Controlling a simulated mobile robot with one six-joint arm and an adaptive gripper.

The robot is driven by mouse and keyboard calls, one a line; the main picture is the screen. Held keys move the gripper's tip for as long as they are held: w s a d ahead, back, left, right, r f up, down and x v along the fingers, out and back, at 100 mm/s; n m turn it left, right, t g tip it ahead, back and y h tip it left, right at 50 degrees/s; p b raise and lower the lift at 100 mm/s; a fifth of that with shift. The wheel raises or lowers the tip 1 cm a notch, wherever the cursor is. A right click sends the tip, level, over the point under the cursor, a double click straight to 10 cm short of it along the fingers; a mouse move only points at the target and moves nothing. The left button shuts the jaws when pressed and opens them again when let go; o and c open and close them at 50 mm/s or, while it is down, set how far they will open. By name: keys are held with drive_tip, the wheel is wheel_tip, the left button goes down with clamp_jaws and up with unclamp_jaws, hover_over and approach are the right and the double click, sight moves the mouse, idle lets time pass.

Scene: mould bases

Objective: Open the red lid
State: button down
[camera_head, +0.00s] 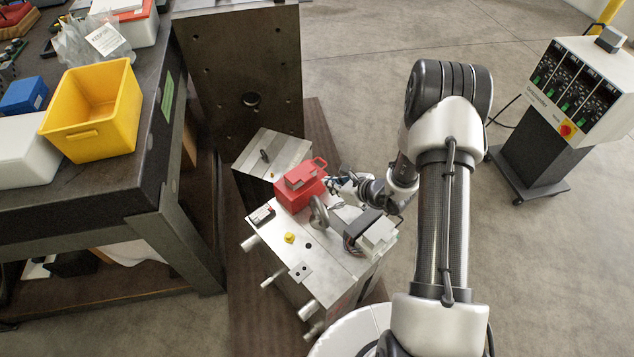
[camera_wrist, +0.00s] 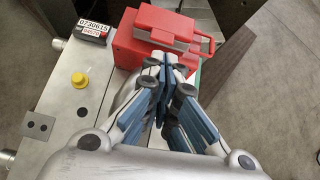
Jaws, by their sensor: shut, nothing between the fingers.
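A red box (camera_head: 294,196) with a red lid (camera_head: 301,174) and a loop handle (camera_head: 319,163) stands on the metal mould base (camera_head: 283,256). In the wrist view the red box (camera_wrist: 139,58) is at the top centre, with the lid (camera_wrist: 164,25) on top and its handle on the right side. My gripper (camera_wrist: 160,62) is shut and empty, its fingertips close in front of the box's near side. I cannot tell whether the tips touch the box. In the head view my gripper (camera_head: 331,183) is at the right of the box, small and partly hidden by its own links.
A yellow knob (camera_head: 289,238), a black counter (camera_head: 262,215) and a metal eye ring (camera_head: 319,212) sit on the mould base. A tall steel plate (camera_head: 235,65) stands behind. A workbench with a yellow bin (camera_head: 98,110) is at left. Open floor and a control cabinet (camera_head: 585,85) are at right.

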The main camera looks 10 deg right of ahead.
sight(311, 184)
drive_tip(key=shift+m+h, duration=0.3)
drive_tip(key=shift+m, duration=0.1)
drive_tip(key=b+x, duration=0.1)
drive_tip(key=x, duration=0.2)
drive_tip(key=f+b+x, duration=0.1)
drive_tip(key=x, duration=0.3)
drive_tip(key=d+b+x, duration=0.1)
drive_tip(key=x, duration=0.2)
drive_tip(key=shift+s+a+f, duration=0.15)
drive_tip(key=shift+f, duration=0.25)
drive_tip(key=shift+r, duration=0.15)
